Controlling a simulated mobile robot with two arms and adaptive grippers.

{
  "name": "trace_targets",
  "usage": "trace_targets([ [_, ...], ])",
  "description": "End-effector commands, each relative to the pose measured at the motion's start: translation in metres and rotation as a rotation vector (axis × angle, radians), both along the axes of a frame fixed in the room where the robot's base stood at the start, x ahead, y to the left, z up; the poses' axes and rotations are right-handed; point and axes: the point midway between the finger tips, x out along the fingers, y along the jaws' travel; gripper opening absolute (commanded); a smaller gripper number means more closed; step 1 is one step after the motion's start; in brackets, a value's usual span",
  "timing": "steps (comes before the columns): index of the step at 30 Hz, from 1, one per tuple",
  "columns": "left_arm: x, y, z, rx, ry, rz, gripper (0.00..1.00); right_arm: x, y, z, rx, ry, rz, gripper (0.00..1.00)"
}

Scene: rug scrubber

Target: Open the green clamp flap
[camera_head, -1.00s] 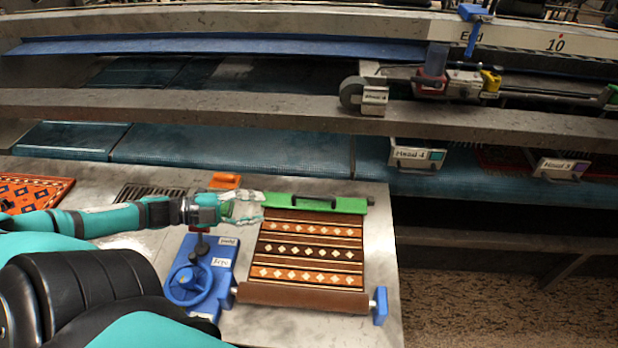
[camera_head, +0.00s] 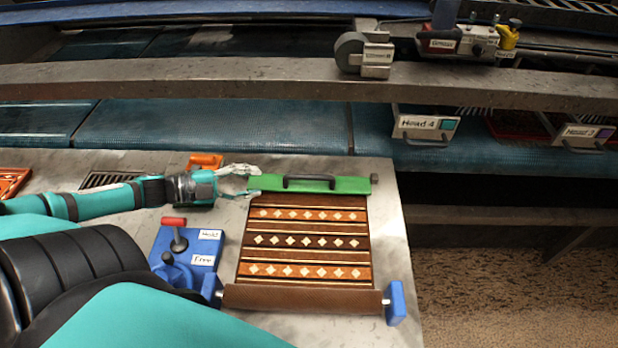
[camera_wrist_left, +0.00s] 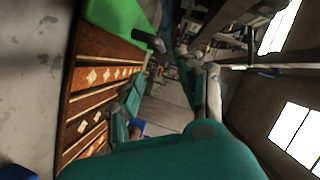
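The green clamp flap (camera_head: 335,185) lies flat across the top edge of the patterned rug (camera_head: 306,242), with a dark handle (camera_head: 308,181) on top. My left gripper (camera_head: 256,182) is open and empty at the flap's left end, its fingers spread and their tips close to that end; I cannot tell whether they touch. In the left wrist view, the green flap (camera_wrist_left: 116,14) is at the upper left, beside the striped rug (camera_wrist_left: 92,75), and a pale finger (camera_wrist_left: 213,92) shows at the middle right. My right gripper is not in view.
A blue base (camera_head: 190,252) with a red-topped lever (camera_head: 174,222) and "Hold" and "Free" labels stands left of the rug. A brown roller (camera_head: 300,298) crosses the rug's lower end. An orange piece (camera_head: 206,160) sits behind my wrist. Grey beams (camera_head: 200,80) run behind.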

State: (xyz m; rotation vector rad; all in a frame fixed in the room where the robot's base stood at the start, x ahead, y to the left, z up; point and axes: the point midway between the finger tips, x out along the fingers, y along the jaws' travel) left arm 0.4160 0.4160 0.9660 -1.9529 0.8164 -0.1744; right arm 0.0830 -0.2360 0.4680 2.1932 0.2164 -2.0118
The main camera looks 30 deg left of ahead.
Motion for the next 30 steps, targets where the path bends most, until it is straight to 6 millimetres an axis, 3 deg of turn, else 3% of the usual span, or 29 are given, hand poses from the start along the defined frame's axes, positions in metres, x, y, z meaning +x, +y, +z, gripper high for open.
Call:
trace_targets([
  [12,0.05,-0.039,-0.013,0.0,-0.006,-0.001,0.38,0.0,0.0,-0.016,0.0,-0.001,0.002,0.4],
  [30,0.109,-0.086,-0.028,-0.002,-0.003,0.001,0.38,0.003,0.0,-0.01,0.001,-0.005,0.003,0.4],
])
